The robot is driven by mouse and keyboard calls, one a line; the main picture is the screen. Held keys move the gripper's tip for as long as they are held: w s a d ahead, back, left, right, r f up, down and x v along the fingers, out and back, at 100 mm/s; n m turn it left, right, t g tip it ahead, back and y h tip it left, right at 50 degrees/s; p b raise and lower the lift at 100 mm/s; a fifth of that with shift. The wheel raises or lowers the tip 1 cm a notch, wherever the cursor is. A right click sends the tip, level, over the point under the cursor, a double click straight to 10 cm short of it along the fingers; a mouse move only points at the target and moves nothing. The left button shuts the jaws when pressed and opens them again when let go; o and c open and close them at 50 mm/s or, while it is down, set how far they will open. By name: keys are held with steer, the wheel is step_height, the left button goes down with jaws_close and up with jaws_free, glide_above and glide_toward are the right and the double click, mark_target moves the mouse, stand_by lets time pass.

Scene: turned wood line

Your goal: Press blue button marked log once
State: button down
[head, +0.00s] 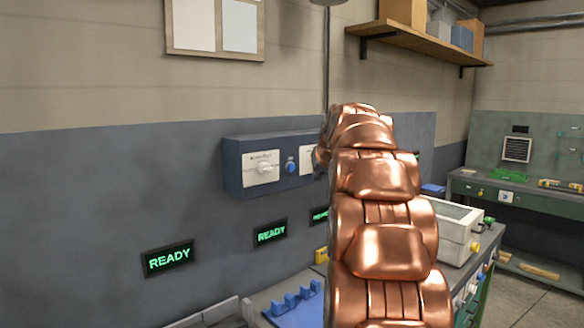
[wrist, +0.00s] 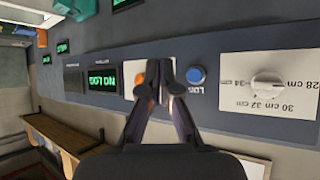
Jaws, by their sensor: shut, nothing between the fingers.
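The blue button marked LOG (wrist: 197,75) sits on a blue wall panel (wrist: 228,122), which appears upside down in the wrist view. A blue button on the panel box (head: 291,167) also shows in the head view, just right of a white dial plate. My gripper (wrist: 159,70) is shut and empty in front of the panel. In the wrist picture its fingertips are left of the blue button, over an orange button (wrist: 140,86) that they partly cover. I cannot tell whether they touch the panel. In the head view my copper arm hides the gripper.
A dial (wrist: 268,86) with centimetre marks is right of the blue button. A green display (wrist: 103,80) reads "NO LOG". READY signs (head: 168,259) hang below the box. A wooden shelf (head: 415,40) is above.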

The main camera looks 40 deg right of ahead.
mark_target(291, 168)
steer(key=shift+w+d+p, duration=0.1)
steer(key=shift+w+p, duration=1.65)
steer(key=shift+w, duration=2)
steer(key=shift+w, duration=0.15)
steer(key=shift+w, duration=0.3)
steer(key=shift+w, duration=0.35)
steer(key=shift+s, duration=0.1)
steer(key=shift+s+b, duration=0.3)
steer(key=shift+s, duration=0.4)
steer(key=shift+s, duration=0.1)
